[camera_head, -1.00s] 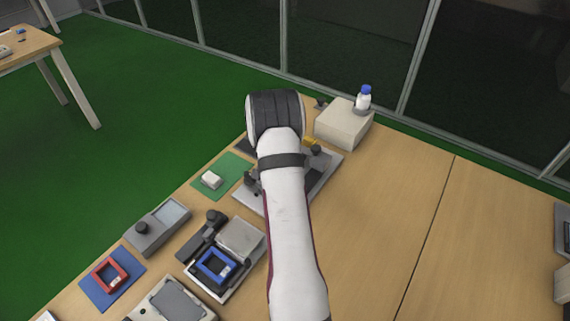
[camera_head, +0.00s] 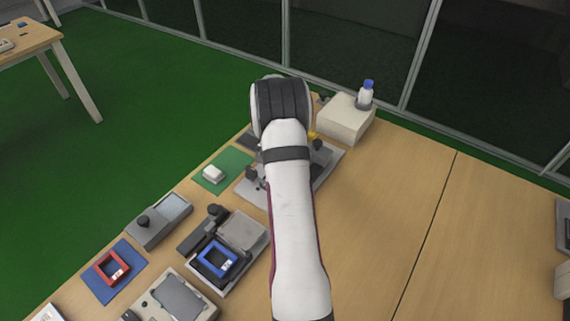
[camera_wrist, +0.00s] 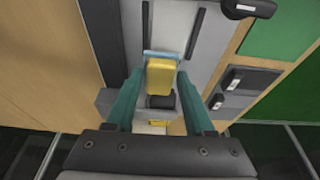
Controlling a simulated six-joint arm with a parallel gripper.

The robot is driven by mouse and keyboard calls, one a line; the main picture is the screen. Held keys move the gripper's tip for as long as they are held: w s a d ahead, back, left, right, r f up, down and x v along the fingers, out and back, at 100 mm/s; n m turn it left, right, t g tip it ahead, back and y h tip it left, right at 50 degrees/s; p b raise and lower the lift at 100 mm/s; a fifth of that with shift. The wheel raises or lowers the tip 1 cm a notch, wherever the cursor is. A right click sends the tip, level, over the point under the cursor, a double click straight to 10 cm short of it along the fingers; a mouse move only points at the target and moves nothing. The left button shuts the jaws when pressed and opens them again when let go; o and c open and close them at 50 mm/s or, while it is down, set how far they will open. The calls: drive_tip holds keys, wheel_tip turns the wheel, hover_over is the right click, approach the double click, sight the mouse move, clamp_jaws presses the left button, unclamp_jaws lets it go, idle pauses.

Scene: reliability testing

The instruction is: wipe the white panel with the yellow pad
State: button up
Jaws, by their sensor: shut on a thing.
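In the wrist view, the teal fingers of my gripper (camera_wrist: 160,85) are shut on the yellow pad (camera_wrist: 160,78), a small block with a light blue strip along its far edge. The pad is over a grey fixture. A pale grey surface (camera_wrist: 165,25) between dark rails lies just beyond the pad and may be the white panel; I cannot tell whether the pad touches it. In the head view, my arm hides the gripper and most of that fixture (camera_head: 325,178). A small yellow patch (camera_head: 313,135) shows beside my wrist.
A pale box (camera_head: 346,120) with a blue-capped bottle (camera_head: 366,95) stands behind the fixture. A green mat (camera_head: 222,170) with a white block lies to the left. Several devices, including one with a blue frame (camera_head: 217,258), fill the front left.

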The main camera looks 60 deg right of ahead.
drive_tip(key=shift+r, duration=2.7)
drive_tip(key=shift+w+a+r, duration=0.2)
drive_tip(key=w+a+r+n+t, duration=0.1)
drive_tip(key=w+a+r+n, duration=0.25)
drive_tip(key=a, duration=0.35)
drive_tip(key=w+a+r+n+y, duration=0.1)
drive_tip(key=w+a+r+n, duration=0.1)
drive_tip(key=a+r, duration=0.35)
drive_tip(key=w+a+r+n+t, duration=0.1)
drive_tip(key=w+a+r+n, duration=0.15)
drive_tip(key=a, duration=0.55)
drive_tip(key=s+a+r+n, duration=0.2)
drive_tip(key=a+n, duration=0.1)
drive_tip(key=a, duration=0.4)
drive_tip(key=s+a+r+n+t+y, duration=0.1)
drive_tip(key=a+r+n, duration=0.1)
drive_tip(key=a, duration=0.5)
drive_tip(key=s+a+r+n+y, duration=0.1)
drive_tip(key=s+a+r+n, duration=0.1)
drive_tip(key=a+n, duration=0.3)
drive_tip(key=shift+s+a+r, duration=0.15)
drive_tip(key=shift+s+a, duration=0.15)
drive_tip(key=shift+a, duration=0.6)
drive_tip(key=shift+d, duration=0.1)
